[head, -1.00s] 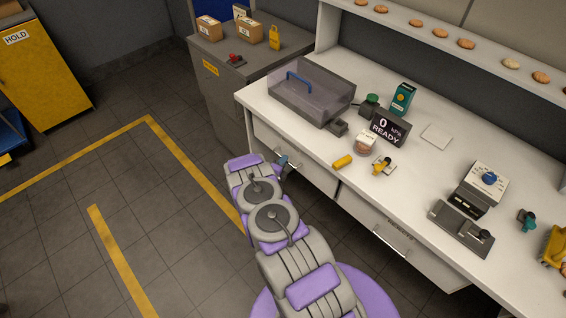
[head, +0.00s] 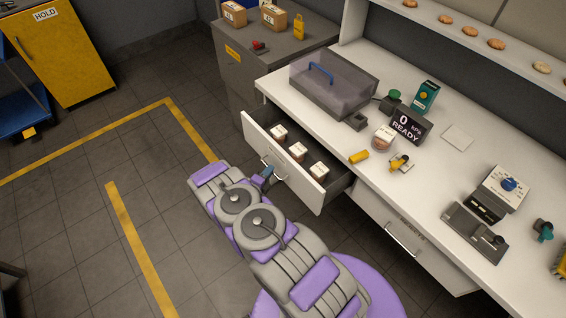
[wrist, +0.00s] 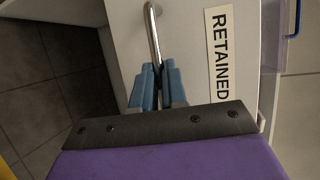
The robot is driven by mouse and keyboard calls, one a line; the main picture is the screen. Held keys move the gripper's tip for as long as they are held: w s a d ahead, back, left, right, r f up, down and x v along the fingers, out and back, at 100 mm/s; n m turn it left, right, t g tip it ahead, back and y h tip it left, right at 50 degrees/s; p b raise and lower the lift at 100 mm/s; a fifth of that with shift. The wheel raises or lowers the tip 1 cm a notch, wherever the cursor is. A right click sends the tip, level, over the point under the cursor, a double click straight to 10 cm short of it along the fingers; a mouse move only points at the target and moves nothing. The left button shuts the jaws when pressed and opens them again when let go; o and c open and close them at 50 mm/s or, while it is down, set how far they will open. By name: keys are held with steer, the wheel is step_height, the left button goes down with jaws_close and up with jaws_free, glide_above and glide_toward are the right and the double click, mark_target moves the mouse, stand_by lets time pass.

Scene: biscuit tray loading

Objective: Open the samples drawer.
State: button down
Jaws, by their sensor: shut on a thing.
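The left drawer under the white bench stands open, its white front (head: 300,180) pulled out from the cabinet. Three small jars (head: 297,151) with pale tops stand in a row inside it. In the wrist view its front (wrist: 185,25) carries a label (wrist: 218,55) reading RETAINED; any further wording is out of frame. My gripper (wrist: 158,72), with blue fingers, is shut on the metal bar handle (wrist: 152,30) of this drawer. In the head view my gripper (head: 266,173) is small and partly hidden at the handle.
A second drawer (head: 400,235) to the right is shut. The bench top (head: 350,140) bears a clear-lidded box (head: 332,85), a READY display (head: 408,124) and small fixtures. Floor (head: 80,220) with yellow lines is free at left.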

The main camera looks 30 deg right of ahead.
steer(key=s+a, duration=0.1)
steer(key=a, duration=1.1)
steer(key=shift+f, duration=0.15)
steer(key=shift+a, duration=0.1)
steer(key=c, duration=1.2)
jaws_free()
steer(key=shift+o, duration=0.2)
steer(key=p+v, duration=0.1)
steer(key=v, duration=1.6)
steer(key=shift+a+p, duration=0.2)
steer(key=shift+p, duration=0.15)
steer(key=shift+s, duration=0.1)
